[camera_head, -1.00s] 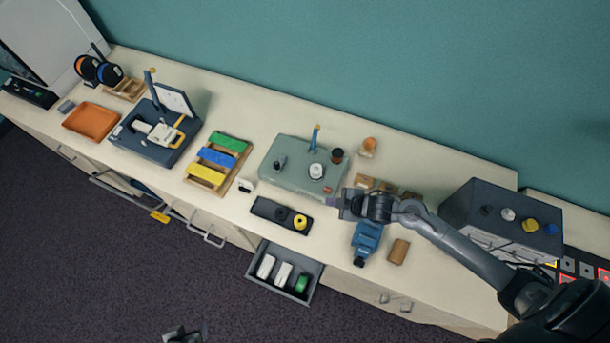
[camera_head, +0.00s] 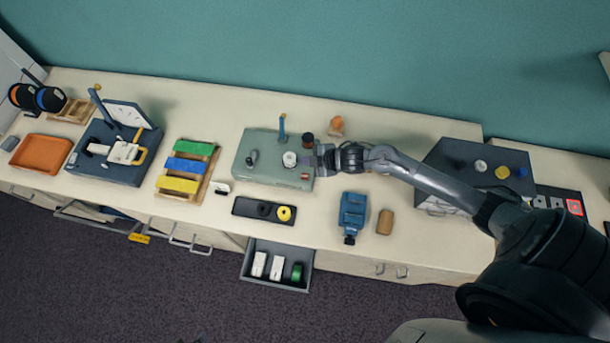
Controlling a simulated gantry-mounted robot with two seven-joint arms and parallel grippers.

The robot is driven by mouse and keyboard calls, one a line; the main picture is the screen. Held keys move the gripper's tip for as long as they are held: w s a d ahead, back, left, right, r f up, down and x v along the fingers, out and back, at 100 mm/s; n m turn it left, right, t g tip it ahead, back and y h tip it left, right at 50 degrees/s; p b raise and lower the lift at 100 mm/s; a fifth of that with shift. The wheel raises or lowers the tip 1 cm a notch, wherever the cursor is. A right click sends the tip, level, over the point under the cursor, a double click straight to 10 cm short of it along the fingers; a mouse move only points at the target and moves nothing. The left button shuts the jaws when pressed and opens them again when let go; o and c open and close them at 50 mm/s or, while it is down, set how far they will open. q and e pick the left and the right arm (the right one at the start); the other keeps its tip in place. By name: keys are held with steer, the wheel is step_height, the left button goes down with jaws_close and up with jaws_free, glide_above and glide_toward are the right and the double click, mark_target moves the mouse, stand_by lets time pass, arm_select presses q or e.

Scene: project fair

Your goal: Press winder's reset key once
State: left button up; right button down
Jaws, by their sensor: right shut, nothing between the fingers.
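The winder looks to be the grey-green box (camera_head: 262,178) on the bench at the middle of the head view. It has a white round part (camera_head: 290,159), a dark knob (camera_head: 251,158) and a blue upright post (camera_head: 282,128) on or behind it. A small reddish key (camera_head: 305,176) shows near its front right corner; I cannot read its label. My right gripper (camera_head: 314,160) is shut and empty over the box's right end, just right of the white part and close to the reddish key. I cannot tell whether it touches the box. My left gripper is out of view.
A dark tray (camera_head: 240,207) with a black and a yellow disc lies in front. A blue device (camera_head: 353,213) and a brown block (camera_head: 384,222) stand to the right. An open drawer (camera_head: 249,276) juts out below. A coloured-bar rack (camera_head: 164,190) stands left.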

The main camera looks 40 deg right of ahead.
steer(key=b, duration=0.7)
glide_above(307, 178)
step_height(307, 178, down, 7)
steer(key=shift+r, duration=0.2)
steer(key=shift+f+b, duration=0.55)
steer(key=shift+f, duration=0.5)
steer(key=shift+d, duration=0.1)
stand_by(0.6)
steer(key=shift+f, duration=0.2)
steer(key=shift+f, duration=0.2)
